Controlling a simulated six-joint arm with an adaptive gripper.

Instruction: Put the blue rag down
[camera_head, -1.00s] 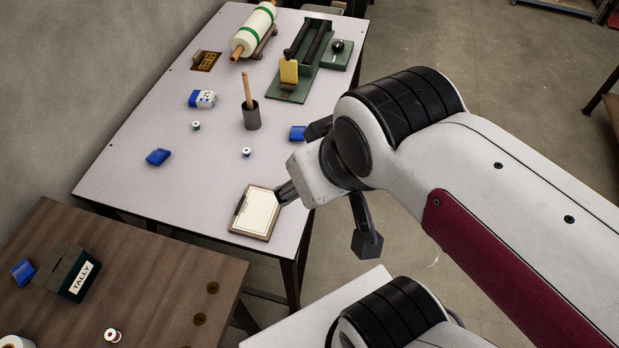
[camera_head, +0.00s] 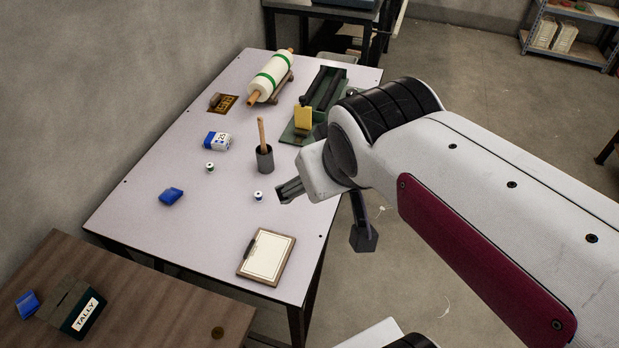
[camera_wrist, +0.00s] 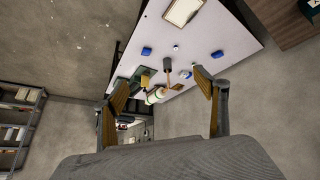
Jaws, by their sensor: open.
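A folded blue rag (camera_head: 171,196) lies flat on the left part of the pale table (camera_head: 215,235). It also shows in the wrist view (camera_wrist: 217,55). A second blue piece (camera_wrist: 146,51) lies on the same table in the wrist view; my arm seems to hide it in the head view. Another blue piece (camera_head: 27,304) lies on the brown table. My gripper (camera_head: 326,214) is open over the pale table's right edge.
On the pale table are a clipboard (camera_head: 267,257), a grey cup with a wooden handle (camera_head: 265,158), small spools (camera_head: 258,196), a blue-white box (camera_head: 217,141), a roll (camera_head: 271,76) and a green fixture (camera_head: 325,91). A tally box (camera_head: 76,305) stands on the brown table (camera_head: 165,305). The pale table's front left is clear.

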